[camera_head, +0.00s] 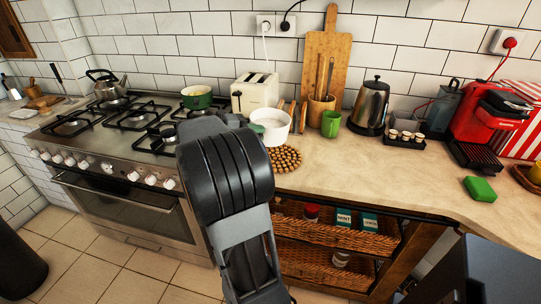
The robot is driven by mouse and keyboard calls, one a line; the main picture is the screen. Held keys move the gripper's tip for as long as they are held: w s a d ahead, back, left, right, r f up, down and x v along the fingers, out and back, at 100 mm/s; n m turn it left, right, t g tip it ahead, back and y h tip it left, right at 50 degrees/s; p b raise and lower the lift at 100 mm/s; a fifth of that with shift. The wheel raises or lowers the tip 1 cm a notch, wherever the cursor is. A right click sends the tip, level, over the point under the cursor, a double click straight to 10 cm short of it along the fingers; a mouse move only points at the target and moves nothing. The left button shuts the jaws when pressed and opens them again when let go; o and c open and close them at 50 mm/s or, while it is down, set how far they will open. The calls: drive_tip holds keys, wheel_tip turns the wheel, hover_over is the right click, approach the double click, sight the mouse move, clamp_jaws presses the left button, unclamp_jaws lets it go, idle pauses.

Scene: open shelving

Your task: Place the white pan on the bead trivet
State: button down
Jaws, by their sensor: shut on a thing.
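The white pan (271,126) is above or at the counter, just behind the bead trivet and slightly left of it in the picture. I cannot tell whether its base touches anything. The bead trivet (287,160) is a round brown mat of beads lying on the counter near its front edge, its left part hidden by my arm. My gripper (236,119) is at the left side of the pan, mostly hidden behind my dark arm links. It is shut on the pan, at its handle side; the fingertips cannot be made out.
A cream toaster (255,93), a wooden utensil holder (321,108) and a green cup (331,124) stand behind and right of the pan. A stove (120,140) with a green pot (197,97) is at left.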

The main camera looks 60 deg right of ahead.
sight(269, 144)
drive_tip(key=d+f, duration=0.1)
drive_tip(key=s+f, duration=0.1)
drive_tip(key=f, duration=0.1)
drive_tip(key=s+d+f, duration=0.1)
drive_tip(key=shift+s+d+f, duration=0.15)
drive_tip(key=shift+s+d, duration=0.1)
drive_tip(key=shift+d, duration=0.05)
drive_tip(key=shift+s+d+f+b, duration=0.15)
drive_tip(key=shift+f+b, duration=0.35)
drive_tip(key=shift+f, duration=1.3)
drive_tip(key=c, duration=1)
unclamp_jaws()
drive_tip(key=shift+c, duration=0.2)
